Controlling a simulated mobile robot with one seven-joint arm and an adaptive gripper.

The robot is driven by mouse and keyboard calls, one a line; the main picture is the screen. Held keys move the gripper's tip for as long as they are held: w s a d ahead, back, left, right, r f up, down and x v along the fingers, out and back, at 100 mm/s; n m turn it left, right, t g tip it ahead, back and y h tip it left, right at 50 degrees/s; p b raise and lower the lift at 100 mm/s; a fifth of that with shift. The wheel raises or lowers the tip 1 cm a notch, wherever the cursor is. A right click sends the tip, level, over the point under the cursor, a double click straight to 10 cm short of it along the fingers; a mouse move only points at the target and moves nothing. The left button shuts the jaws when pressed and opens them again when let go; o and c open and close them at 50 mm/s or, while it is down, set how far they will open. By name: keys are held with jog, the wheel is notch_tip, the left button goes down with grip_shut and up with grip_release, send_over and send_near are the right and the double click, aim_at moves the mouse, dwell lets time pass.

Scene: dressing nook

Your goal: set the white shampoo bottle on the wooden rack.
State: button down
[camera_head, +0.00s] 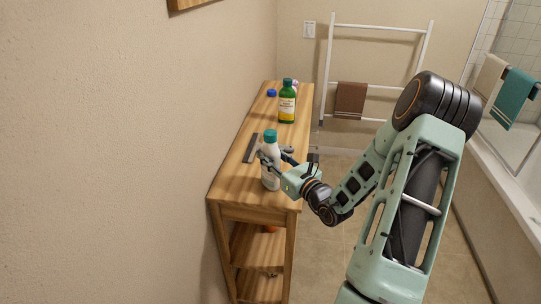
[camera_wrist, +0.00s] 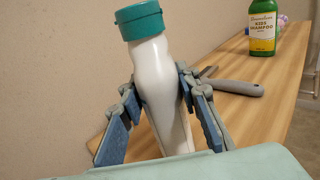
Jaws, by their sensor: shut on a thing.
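The white shampoo bottle (camera_head: 270,173) has a teal cap and stands nearly upright over the near end of the wooden rack's top. My gripper (camera_head: 274,158) is shut around its middle, coming from the right. In the wrist view the bottle (camera_wrist: 157,75) sits between the blue-padded fingers of my gripper (camera_wrist: 160,92), leaning a little. The wooden rack (camera_head: 233,193) is a long narrow stand with lower shelves along the wall; its top also shows in the wrist view (camera_wrist: 270,105). The bottle's base is partly hidden, and I cannot tell whether it touches the top.
A dark flat item (camera_head: 250,148) lies by the wall edge. A grey-handled item (camera_wrist: 235,87) lies just behind the held bottle. A white towel ladder (camera_head: 328,75) stands beyond.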

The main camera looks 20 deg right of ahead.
jog(key=shift+f, duration=0.15)
jog(key=c, duration=1.5)
grip_release()
jog(key=shift+o, duration=0.2)
jog(key=shift+r, duration=0.2)
jog(key=shift+s+d+f, duration=0.1)
jog(key=shift+s, duration=0.25)
jog(key=s+d+b, duration=0.1)
jog(key=s+d, duration=0.1)
jog(key=s, duration=0.9)
